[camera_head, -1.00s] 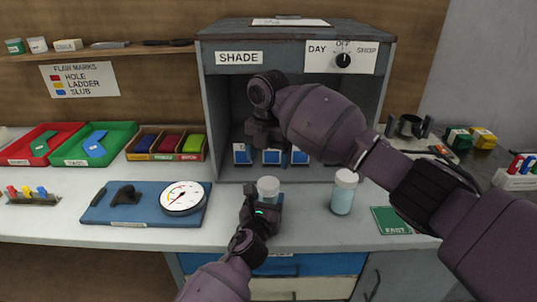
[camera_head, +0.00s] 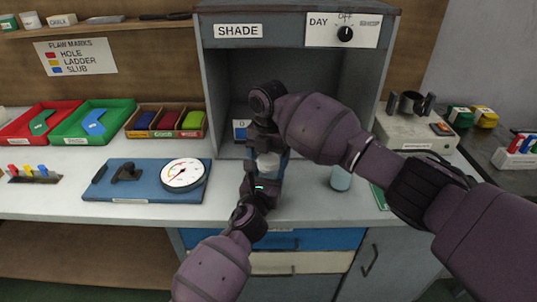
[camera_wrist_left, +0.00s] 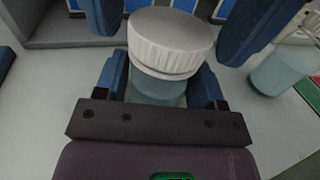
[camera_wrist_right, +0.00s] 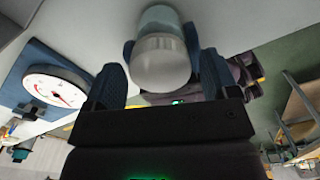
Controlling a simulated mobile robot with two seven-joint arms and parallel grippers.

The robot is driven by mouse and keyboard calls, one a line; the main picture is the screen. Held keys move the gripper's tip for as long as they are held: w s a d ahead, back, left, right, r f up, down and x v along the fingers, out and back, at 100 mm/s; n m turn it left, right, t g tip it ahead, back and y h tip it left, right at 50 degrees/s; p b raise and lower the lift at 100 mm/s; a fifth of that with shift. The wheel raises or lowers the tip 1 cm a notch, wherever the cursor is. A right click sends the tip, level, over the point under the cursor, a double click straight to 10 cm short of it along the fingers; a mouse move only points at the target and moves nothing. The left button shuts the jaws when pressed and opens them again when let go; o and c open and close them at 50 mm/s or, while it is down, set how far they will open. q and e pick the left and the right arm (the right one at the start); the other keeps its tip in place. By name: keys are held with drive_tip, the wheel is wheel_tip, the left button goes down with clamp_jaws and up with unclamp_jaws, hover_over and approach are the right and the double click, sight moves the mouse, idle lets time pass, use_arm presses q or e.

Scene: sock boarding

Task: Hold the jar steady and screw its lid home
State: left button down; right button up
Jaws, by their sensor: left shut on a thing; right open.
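The jar with its white ribbed lid (camera_head: 268,161) stands upright on the counter in front of the shade box. Its pale teal body (camera_wrist_left: 158,92) is between the fingers of my left gripper (camera_wrist_left: 160,84), which is shut on it from the front. The white lid (camera_wrist_left: 171,40) is on top of the jar; I cannot tell how far it is screwed down. My right gripper (camera_wrist_right: 160,76) points down over the jar, open, with its blue fingers on either side of the lid (camera_wrist_right: 162,62) and apart from it.
A second teal jar (camera_head: 341,179) stands to the right, partly hidden by my right arm. A blue board (camera_head: 103,190) with a dial gauge (camera_head: 185,174) lies to the left. The shade box (camera_head: 204,100) rises behind. Red (camera_head: 24,114) and green trays (camera_head: 121,106) sit back left.

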drive_tip(key=c, duration=0.9)
drive_tip(key=m, duration=0.5)
drive_tip(key=shift+c, duration=0.2)
drive_tip(key=m, duration=0.4)
drive_tip(key=shift+m, duration=0.3)
drive_tip(key=m, duration=0.4)
drive_tip(key=shift+m, duration=0.3)
drive_tip(key=m, duration=0.4)
drive_tip(key=shift+m, duration=0.3)
drive_tip(key=m, duration=0.4)
drive_tip(key=shift+m, duration=0.4)
drive_tip(key=m, duration=0.4)
drive_tip(key=shift+m, duration=0.4)
drive_tip(key=m, duration=0.4)
drive_tip(key=shift+m, duration=0.4)
drive_tip(key=m, duration=0.4)
drive_tip(key=o, duration=1)
